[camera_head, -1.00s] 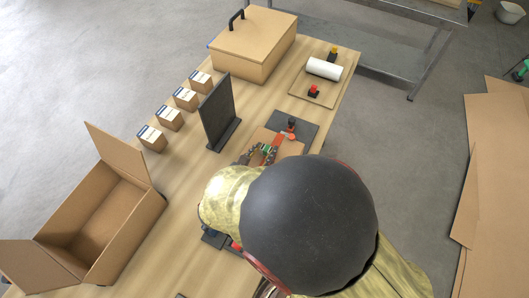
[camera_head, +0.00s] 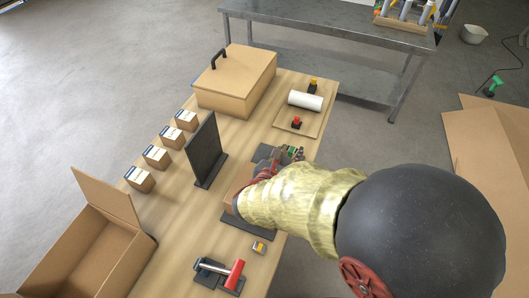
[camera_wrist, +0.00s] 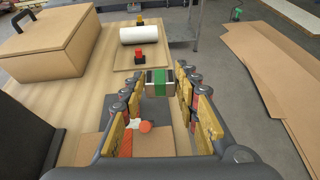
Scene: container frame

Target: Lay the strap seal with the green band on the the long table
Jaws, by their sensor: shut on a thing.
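My gripper (camera_wrist: 159,88) is shut on the strap seal (camera_wrist: 147,84), a small block with a green band (camera_wrist: 160,83) around its middle. The seal sits between the fingertips in the wrist view. In the head view my gripper (camera_head: 289,154) is near the right edge of the long wooden table (camera_head: 180,228), with the green band (camera_head: 292,151) showing at its tip. The seal appears held above the surface; the exact height is unclear. My arm hides part of the table there.
A steel table (camera_head: 330,36) stands behind. The wooden table carries a closed box (camera_head: 235,85), an open carton (camera_head: 85,250), a dark upright panel (camera_head: 203,150), several small boxes (camera_head: 155,157), a white roll (camera_head: 305,101) on a board, and a red-handled tool (camera_head: 234,275).

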